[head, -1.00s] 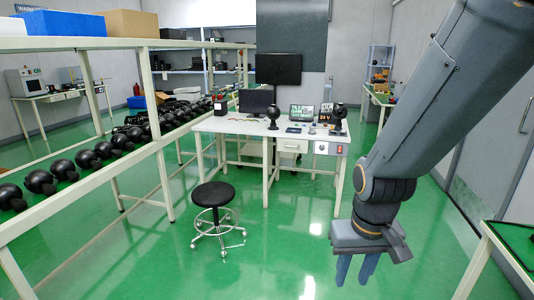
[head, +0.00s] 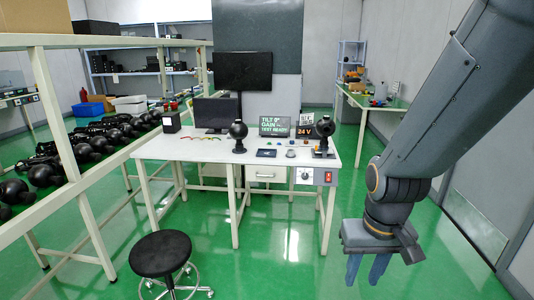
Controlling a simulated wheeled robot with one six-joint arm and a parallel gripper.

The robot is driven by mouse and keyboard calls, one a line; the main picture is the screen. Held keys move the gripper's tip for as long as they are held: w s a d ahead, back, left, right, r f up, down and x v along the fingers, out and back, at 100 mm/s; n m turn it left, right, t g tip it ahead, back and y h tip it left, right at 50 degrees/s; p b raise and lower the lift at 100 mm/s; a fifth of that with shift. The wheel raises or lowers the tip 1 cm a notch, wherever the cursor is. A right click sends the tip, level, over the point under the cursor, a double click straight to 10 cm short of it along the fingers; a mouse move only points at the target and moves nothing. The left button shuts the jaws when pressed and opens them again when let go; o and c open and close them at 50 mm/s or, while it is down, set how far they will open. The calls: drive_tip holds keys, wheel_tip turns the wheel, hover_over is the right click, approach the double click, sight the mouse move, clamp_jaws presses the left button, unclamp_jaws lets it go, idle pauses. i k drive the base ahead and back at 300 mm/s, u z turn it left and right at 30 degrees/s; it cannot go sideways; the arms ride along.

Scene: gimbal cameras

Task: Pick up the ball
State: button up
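No plain loose ball stands out. A round black ball-shaped device (head: 238,131) is upright on a small stand on the white workbench (head: 190,148). A second round black device (head: 325,127) sits on a stand at the bench's right side. Several more black ball-shaped units (head: 42,174) line the shelf at the left. I cannot tell which one the task means. My gripper (head: 365,276) hangs at the lower right, fingers down, with a gap between them and nothing held. It is in front of the bench's right end and apart from everything.
A round black stool (head: 160,254) stands in front of the bench at lower left. The shelf rack (head: 75,65) runs along the left. Another table (head: 368,97) is at the back right. Green floor (head: 275,250) is clear between stool and gripper.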

sight(238, 131)
drive_tip(key=z, duration=0.05)
drive_tip(key=i, duration=1.75)
drive_tip(key=u, duration=0.3)
drive_tip(key=i, duration=1.9)
drive_tip(key=u, duration=0.25)
